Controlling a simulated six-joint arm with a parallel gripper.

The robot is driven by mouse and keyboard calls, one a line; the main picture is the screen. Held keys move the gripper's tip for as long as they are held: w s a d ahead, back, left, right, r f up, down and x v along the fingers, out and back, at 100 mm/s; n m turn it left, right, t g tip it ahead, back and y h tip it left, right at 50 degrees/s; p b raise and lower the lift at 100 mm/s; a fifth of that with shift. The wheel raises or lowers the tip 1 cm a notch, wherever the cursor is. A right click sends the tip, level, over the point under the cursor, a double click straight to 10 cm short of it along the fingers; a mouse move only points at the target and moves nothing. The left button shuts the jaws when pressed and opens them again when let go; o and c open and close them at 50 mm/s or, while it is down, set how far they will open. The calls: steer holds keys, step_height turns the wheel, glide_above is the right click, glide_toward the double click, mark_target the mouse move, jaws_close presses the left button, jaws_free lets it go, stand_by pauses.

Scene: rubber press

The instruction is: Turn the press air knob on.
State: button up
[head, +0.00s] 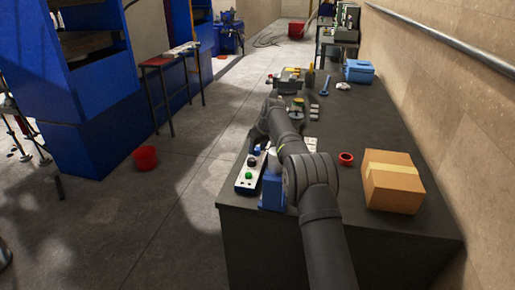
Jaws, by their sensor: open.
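A slim white control box (243,187) lies along the left edge of the dark workbench. It carries a green button (249,175) and a dark round knob (252,162). I cannot read labels, so I cannot tell which control is the press air knob, or how it is turned. My arm reaches over the bench from the front and bends down at its far end. My gripper (256,149) is small and dark here, above or beside the far end of the box. Its fingers are hard to make out. I cannot tell whether it touches anything.
A blue upright device (272,188) stands just right of the box. A red ring (346,158) and a cardboard box (392,182) are on the right of the workbench (385,120). Tools and a blue case (358,71) lie farther back. Open floor is to the left.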

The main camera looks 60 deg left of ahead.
steer(key=shift+f, duration=0.1)
steer(key=c, duration=0.7)
steer(key=shift+s+m, duration=0.1)
steer(key=shift+m, duration=0.3)
steer(key=m+t, duration=0.1)
steer(key=m, duration=0.2)
steer(key=shift+s+t, duration=0.1)
steer(key=shift+t, duration=0.3)
steer(key=shift+m+t, duration=0.6)
steer(key=shift+m, duration=1.2)
steer(key=o, duration=0.7)
